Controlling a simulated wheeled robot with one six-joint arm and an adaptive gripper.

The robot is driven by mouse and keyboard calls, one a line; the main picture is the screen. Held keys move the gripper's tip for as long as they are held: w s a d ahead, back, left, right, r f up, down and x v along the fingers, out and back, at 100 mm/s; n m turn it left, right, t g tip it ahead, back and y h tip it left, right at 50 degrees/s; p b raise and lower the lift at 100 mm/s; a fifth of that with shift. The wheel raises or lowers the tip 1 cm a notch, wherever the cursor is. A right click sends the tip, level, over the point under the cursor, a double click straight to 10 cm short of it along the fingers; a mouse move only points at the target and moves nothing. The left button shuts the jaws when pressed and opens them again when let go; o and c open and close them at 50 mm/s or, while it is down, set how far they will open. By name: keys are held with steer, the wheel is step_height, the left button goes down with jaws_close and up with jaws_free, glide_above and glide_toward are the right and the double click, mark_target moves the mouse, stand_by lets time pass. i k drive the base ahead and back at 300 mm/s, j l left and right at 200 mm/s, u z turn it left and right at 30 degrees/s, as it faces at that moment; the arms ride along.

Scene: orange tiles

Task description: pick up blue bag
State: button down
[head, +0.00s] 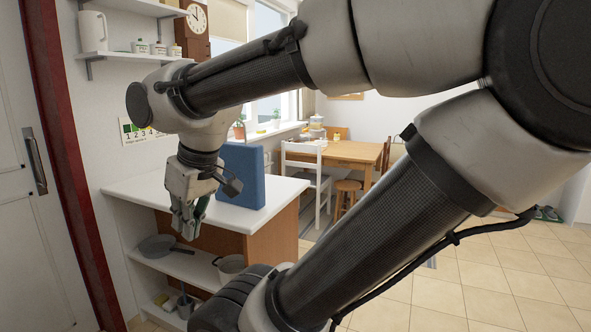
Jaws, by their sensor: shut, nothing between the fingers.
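A blue, upright box-shaped thing, which looks like the blue bag (246,177), stands on the white counter top (277,203) in the head view. Its left edge is partly hidden behind my gripper. My gripper (187,236) points down at the counter's front edge, in front and to the left of the blue bag. Its fingers are shut with nothing between them. In this one view I cannot tell how far it is from the bag.
Below the counter are shelves with a frying pan (165,245) and a pot (231,266). A wooden table (352,153) with a white chair (304,165) stands behind. A dark red door frame (66,150) is at left. Tiled floor (450,285) is open at right.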

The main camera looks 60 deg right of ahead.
mark_target(246, 160)
steer(key=z, duration=1.35)
